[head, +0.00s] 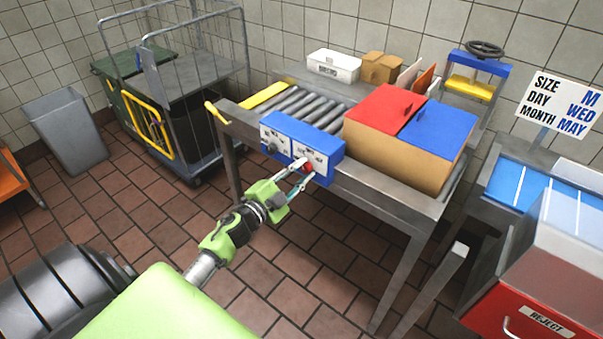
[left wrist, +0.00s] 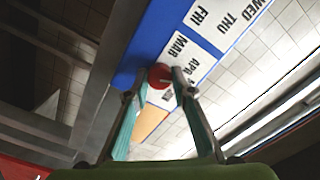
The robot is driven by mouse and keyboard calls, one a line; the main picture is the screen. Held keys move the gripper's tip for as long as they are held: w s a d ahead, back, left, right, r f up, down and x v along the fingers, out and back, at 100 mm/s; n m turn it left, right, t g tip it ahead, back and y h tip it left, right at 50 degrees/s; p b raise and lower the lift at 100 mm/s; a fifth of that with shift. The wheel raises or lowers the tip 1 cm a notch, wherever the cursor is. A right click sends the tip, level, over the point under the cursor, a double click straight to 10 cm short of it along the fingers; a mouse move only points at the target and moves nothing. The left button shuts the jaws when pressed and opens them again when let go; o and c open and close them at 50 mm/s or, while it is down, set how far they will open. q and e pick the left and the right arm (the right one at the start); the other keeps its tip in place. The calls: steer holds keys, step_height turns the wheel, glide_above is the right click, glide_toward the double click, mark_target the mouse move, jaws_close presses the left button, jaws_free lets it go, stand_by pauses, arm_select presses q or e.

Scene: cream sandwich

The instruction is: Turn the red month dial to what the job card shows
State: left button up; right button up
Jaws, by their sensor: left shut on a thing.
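The red month dial (head: 308,167) sits on the right white panel of a blue control box (head: 329,178) at the front of the roller table. In the left wrist view the red dial (left wrist: 160,75) lies between the fingertips, and MAR and APR show on its label; other months are partly hidden. I cannot tell which month the dial points to. My left gripper (head: 303,170) is shut on the dial; it also shows in the left wrist view (left wrist: 155,84). The job card (head: 560,105) reads SIZE M, DAY WED, MONTH MAY. My right gripper is not seen.
A grey dial (head: 271,147) is on the box's left panel. A cardboard box (head: 395,155) with red and blue lids stands right of the control box. A wire cage trolley (head: 185,75) and grey bin (head: 66,130) stand left. A red REJECT bin (head: 530,300) is at right.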

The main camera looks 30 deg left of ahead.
arm_select(q)
steer(key=m+b, duration=0.1)
steer(key=m, duration=0.3)
steer(key=shift+m, duration=0.4)
stand_by(0.4)
steer(key=o, duration=1.1)
steer(key=s, duration=1.2)
steer(key=shift+a, duration=0.45)
